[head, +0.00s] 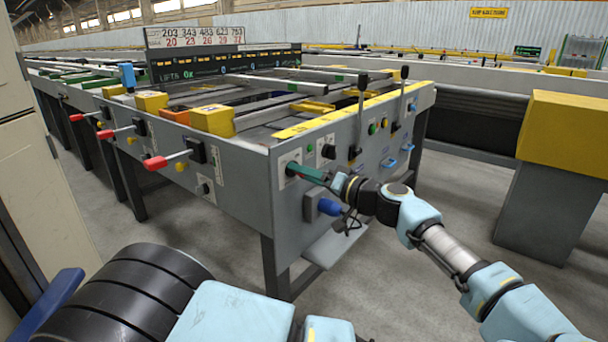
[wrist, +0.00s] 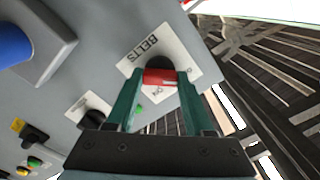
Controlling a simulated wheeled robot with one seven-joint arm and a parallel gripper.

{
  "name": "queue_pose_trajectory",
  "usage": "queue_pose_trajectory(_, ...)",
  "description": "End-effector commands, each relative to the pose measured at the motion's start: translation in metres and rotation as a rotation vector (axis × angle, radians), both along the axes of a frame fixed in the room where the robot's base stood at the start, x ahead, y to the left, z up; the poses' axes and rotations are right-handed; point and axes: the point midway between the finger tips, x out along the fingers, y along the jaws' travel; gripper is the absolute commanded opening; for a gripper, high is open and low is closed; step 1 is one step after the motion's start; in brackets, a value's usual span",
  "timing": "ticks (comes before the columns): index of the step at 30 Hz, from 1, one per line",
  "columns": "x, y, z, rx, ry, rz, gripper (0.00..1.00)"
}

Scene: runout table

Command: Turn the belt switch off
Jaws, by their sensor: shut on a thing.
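The belt switch is a red handle (wrist: 160,78) on a dark round base, set in a white plate (wrist: 133,64) marked BELTS on the grey panel. In the wrist view the plate's lettering appears upside down and tilted. My gripper (wrist: 159,76) has its two green fingers on either side of the red handle and is shut on it. In the head view my gripper (head: 295,169) reaches from the right to the corner of the grey cabinet (head: 240,205), and its fingers hide most of the switch. I cannot tell which marking the handle points to.
A blue knob (head: 329,207) sits on a box just below my gripper; it also shows in the wrist view (wrist: 12,42). Black levers (head: 360,115) stand up on the right. Several red-tipped handles (head: 155,163) stick out on the left.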

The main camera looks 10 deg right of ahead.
Motion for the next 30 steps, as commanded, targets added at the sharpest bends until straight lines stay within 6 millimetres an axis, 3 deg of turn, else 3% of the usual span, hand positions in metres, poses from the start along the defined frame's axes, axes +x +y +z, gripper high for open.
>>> queue_pose_trajectory(5,-0.001,0.0,-0.002,-0.004,0.001,0.001,0.0)
queue_pose_trajectory(6,0.0,0.0,-0.002,-0.003,0.001,0.0,0.56)
queue_pose_trajectory(13,0.0,0.0,-0.001,-0.001,0.001,0.0,0.82)
queue_pose_trajectory(23,-0.003,-0.003,0.0,0.0,0.001,-0.001,0.82)
queue_pose_trajectory(30,-0.031,-0.03,0.0,0.0,0.001,-0.005,0.82)
